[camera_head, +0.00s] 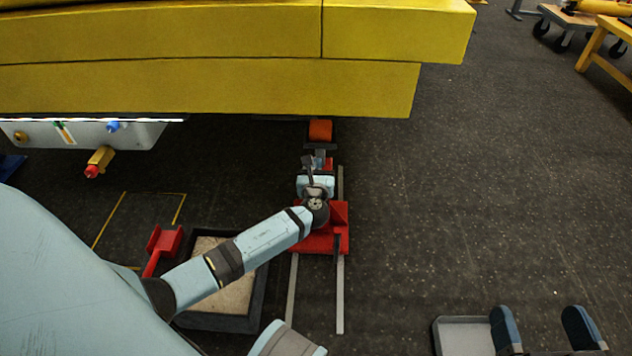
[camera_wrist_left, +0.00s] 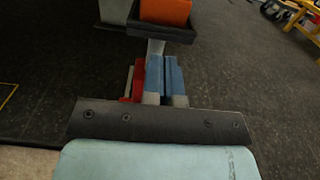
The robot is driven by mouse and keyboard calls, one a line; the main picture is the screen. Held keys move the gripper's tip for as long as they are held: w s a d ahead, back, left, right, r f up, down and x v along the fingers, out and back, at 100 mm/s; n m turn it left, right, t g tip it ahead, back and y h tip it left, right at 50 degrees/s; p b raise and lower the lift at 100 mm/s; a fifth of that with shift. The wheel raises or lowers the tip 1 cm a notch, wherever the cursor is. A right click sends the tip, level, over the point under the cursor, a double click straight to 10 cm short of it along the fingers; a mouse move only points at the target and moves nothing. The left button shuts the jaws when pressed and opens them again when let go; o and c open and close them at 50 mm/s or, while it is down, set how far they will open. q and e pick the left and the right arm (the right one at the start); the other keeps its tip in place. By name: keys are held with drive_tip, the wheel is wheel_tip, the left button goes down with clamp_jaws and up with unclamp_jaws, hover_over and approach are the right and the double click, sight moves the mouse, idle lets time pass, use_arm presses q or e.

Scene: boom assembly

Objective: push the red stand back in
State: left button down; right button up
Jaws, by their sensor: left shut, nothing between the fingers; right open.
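The red stand (camera_head: 335,226) sits on two pale floor rails, partly hidden under my left arm and wrist. An orange block (camera_head: 320,130) shows beyond it, close to the yellow beam's lower edge. My left gripper (camera_head: 320,158) reaches over the stand, with its fingers near the orange block. In the left wrist view the fingers (camera_wrist_left: 164,78) are shut and empty. Red metal (camera_wrist_left: 137,78) shows just left of them, and the orange block (camera_wrist_left: 165,12) on a dark holder is ahead. I cannot tell whether the fingers touch the stand. My right gripper (camera_head: 545,330) is open at the lower right.
A large yellow beam (camera_head: 210,85) hangs across the top. Two rails (camera_head: 340,295) run toward me. A dark-rimmed tray (camera_head: 258,300) and a small red bracket (camera_head: 163,242) lie left of the rails.

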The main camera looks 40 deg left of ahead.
sight(319, 144)
use_arm(q)
drive_tip(key=b+x, duration=0.2)
drive_tip(key=x, duration=0.4)
drive_tip(key=shift+f, duration=0.15)
drive_tip(key=shift+w+a+b, duration=0.25)
drive_tip(key=shift+w+b, duration=0.05)
drive_tip(key=shift+b, duration=0.15)
use_arm(e)
drive_tip(key=shift+w+d+r+n+t+y, duration=0.2)
drive_tip(key=shift+w+d+n+t, duration=0.15)
drive_tip(key=shift+n, duration=0.25)
drive_tip(key=shift+w+d+r+n+t+y, duration=0.1)
drive_tip(key=shift+w+d+n+t+y, duration=0.2)
drive_tip(key=shift+n, duration=0.3)
drive_tip(key=shift+a, duration=0.1)
use_arm(q)
drive_tip(key=shift+r, duration=0.2)
use_arm(e)
drive_tip(key=shift+r, duration=0.1)
